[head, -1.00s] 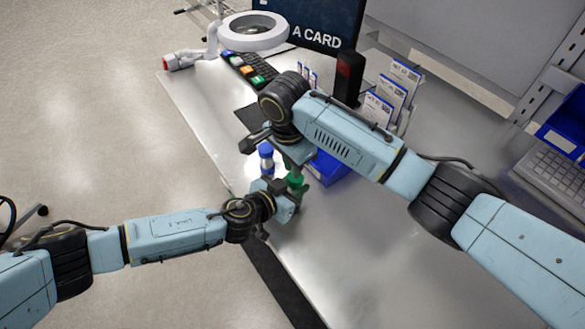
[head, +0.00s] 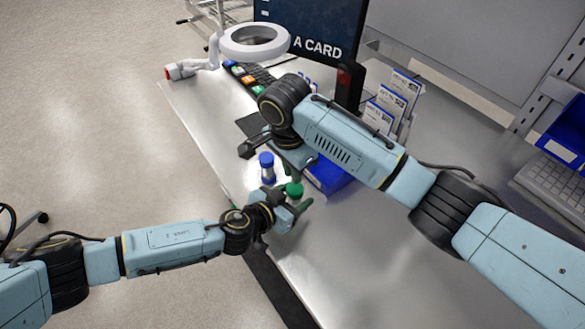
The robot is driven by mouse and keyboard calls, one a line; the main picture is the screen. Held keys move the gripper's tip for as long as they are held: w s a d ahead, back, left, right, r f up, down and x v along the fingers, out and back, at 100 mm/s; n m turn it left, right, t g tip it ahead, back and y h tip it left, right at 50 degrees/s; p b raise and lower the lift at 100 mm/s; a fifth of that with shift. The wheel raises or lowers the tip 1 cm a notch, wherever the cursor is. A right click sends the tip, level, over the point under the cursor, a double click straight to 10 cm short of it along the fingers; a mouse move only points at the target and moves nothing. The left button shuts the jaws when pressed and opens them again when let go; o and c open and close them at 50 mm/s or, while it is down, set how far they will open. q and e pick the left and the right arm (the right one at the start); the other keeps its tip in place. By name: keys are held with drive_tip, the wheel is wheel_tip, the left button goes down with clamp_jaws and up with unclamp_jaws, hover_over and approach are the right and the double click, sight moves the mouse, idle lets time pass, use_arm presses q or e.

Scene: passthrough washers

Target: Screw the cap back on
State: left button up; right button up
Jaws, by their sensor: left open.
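A small container with a green cap (head: 294,189) stands on the steel bench in the middle of the head view. My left gripper (head: 292,208) is open, just in front of it. The gripper hides the container's lower part, and I cannot tell whether they touch. My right gripper (head: 296,174) points down from above, right behind the green cap. Its own wrist hides most of its fingers, so I cannot see whether it is open or shut. I cannot tell whether the green cap is seated or loose.
A bottle with a blue cap (head: 266,160) stands upright just left of my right gripper. A blue bin (head: 332,177) is behind the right forearm. The front right bench is clear.

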use_arm(q)
drive_tip(key=v, duration=1.3)
